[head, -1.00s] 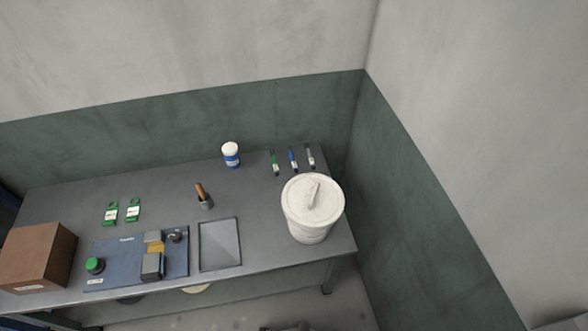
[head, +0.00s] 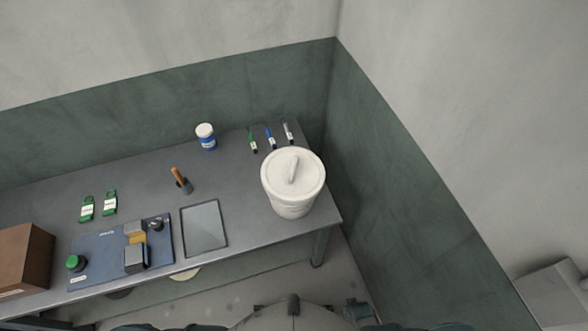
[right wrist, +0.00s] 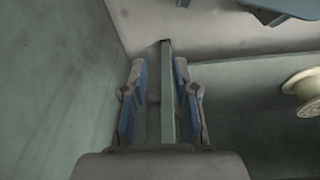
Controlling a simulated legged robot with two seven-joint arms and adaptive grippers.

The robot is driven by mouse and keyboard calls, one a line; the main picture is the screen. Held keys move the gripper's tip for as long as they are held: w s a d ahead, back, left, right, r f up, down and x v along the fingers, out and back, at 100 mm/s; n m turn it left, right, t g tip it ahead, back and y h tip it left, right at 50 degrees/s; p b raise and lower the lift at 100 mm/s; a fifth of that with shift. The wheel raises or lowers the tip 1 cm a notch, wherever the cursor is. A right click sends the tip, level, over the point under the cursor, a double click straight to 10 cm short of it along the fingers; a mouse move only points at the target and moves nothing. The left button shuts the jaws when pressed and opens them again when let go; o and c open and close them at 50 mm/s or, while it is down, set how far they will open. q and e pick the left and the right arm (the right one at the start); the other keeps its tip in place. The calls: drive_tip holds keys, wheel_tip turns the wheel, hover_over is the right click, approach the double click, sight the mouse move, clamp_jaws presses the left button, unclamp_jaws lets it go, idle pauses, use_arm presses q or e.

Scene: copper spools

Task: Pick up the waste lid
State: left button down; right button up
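The waste lid (head: 303,172) is a round white lid with a raised bar handle. It sits on top of a white bucket (head: 290,209) near the right end of the grey table. In the right wrist view my right gripper (right wrist: 160,72) is open, with its two blue-padded fingers apart. A thin table leg (right wrist: 167,95) shows between the fingers, seemingly beyond them. The lid is not in the right wrist view. My left gripper is not in view.
Walls stand behind and right. A spool (right wrist: 302,85) shows below.

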drive_tip(key=w+a+r+t, duration=0.1)
drive_tip(key=w+r, duration=0.2)
drive_tip(key=r, duration=0.5)
drive_tip(key=w+a+r+y, duration=0.15)
drive_tip(key=w+r, duration=0.25)
drive_tip(key=r, duration=0.4)
drive_tip(key=w+a+r+t, duration=0.1)
drive_tip(key=w+a+r, duration=0.15)
drive_tip(key=r, duration=0.45)
drive_tip(key=m+g+y, duration=0.2)
drive_tip(key=y, duration=0.3)
approach(293, 168)
drive_tip(key=s+d+f, duration=0.2)
drive_tip(key=s+f, duration=0.3)
drive_tip(key=f, duration=0.1)
drive_tip(key=w+d+r+m, duration=0.25)
drive_tip(key=w+r, duration=0.25)
drive_tip(key=r, duration=0.6)
drive_tip(key=shift+y, duration=0.25)
drive_tip(key=x, duration=1.2)
drive_tip(key=shift+a+f+p, duration=0.15)
drive_tip(key=shift+p, duration=0.2)
drive_tip(key=x, duration=0.5)
drive_tip(key=shift+s+f+p, duration=0.25)
drive_tip(key=shift+p, duration=0.15)
drive_tip(key=shift+c, duration=0.3)
